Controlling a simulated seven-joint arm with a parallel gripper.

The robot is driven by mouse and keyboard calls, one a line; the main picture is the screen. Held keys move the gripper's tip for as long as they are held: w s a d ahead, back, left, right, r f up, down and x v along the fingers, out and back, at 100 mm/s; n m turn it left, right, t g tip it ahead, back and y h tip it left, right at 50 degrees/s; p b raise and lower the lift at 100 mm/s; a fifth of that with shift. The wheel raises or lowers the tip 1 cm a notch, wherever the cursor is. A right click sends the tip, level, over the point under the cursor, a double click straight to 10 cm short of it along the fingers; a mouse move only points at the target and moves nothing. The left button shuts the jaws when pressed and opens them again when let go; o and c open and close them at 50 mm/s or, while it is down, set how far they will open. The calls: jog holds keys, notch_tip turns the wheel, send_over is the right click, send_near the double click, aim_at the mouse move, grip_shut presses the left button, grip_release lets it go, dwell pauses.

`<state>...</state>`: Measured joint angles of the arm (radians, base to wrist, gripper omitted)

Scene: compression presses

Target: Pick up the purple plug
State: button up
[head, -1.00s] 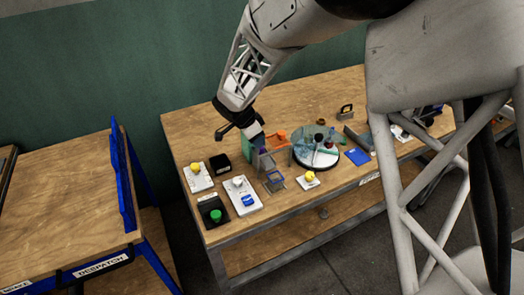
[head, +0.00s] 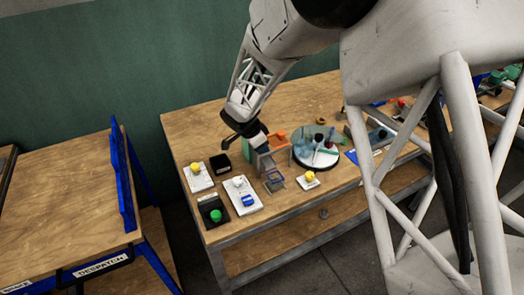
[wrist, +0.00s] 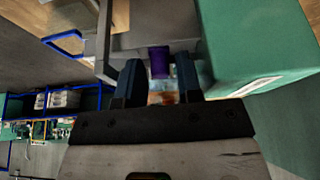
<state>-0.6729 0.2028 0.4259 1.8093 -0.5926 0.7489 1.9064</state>
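The purple plug (wrist: 158,62) shows in the wrist view, small and dark purple, against a grey press body (wrist: 150,38). My gripper (wrist: 157,70) is open in the wrist view. Its two dark blue fingers stand apart on either side of the plug, with gaps visible on both sides. I cannot tell how deep the plug sits between them. In the head view, my gripper (head: 250,134) is low over the table, at the back of the grey press (head: 264,165). The plug cannot be made out in the head view.
A large green block (wrist: 250,40) stands close to the right finger in the wrist view. In the head view, an orange part (head: 276,138) and a round glass-topped stand (head: 318,160) are to the right. Button boxes, including a black one (head: 219,163), stand to the left.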

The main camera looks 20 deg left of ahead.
jog(key=shift+f, duration=0.15)
dwell(0.4)
grip_shut()
jog(key=shift+r, duration=0.7)
notch_tip(320, 180, up, 2)
jog(key=shift+r, duration=0.1)
jog(key=s+d+r, duration=0.1)
jog(key=s+d, duration=0.7)
jog(key=s, duration=0.5)
jog(key=shift+s+d+r, duration=0.2)
jog(key=shift+d+r, duration=0.05)
jog(key=shift+d, duration=0.1)
